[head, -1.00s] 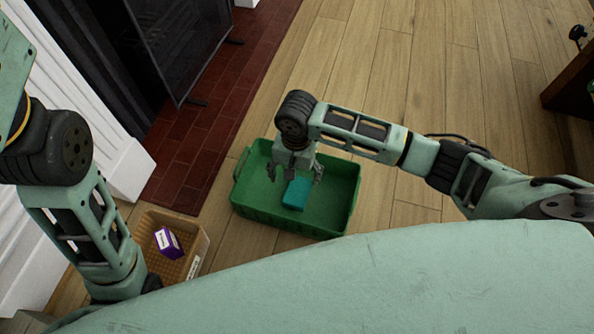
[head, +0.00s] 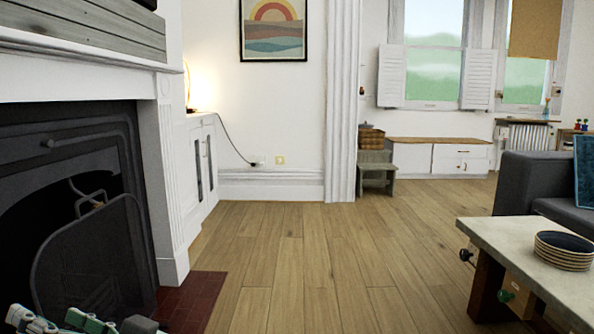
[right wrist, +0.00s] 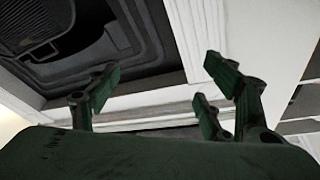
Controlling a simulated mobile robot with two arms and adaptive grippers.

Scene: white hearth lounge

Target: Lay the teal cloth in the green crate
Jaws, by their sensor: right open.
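The green crate and the teal cloth are out of sight in both current views. My right gripper (right wrist: 160,95) is open in the right wrist view, with nothing between its green fingers. It faces the dark fireplace (right wrist: 110,45) and white trim. Pale green parts of my own arm show at the bottom left of the head view, cut off by the frame edge.
The fireplace (head: 70,200) with its dark screen (head: 95,265) stands at left, above a red tiled hearth (head: 195,305). A pale-topped table (head: 530,255) with stacked plates (head: 564,250) and a grey sofa (head: 535,180) stand at right. The wooden floor between is clear.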

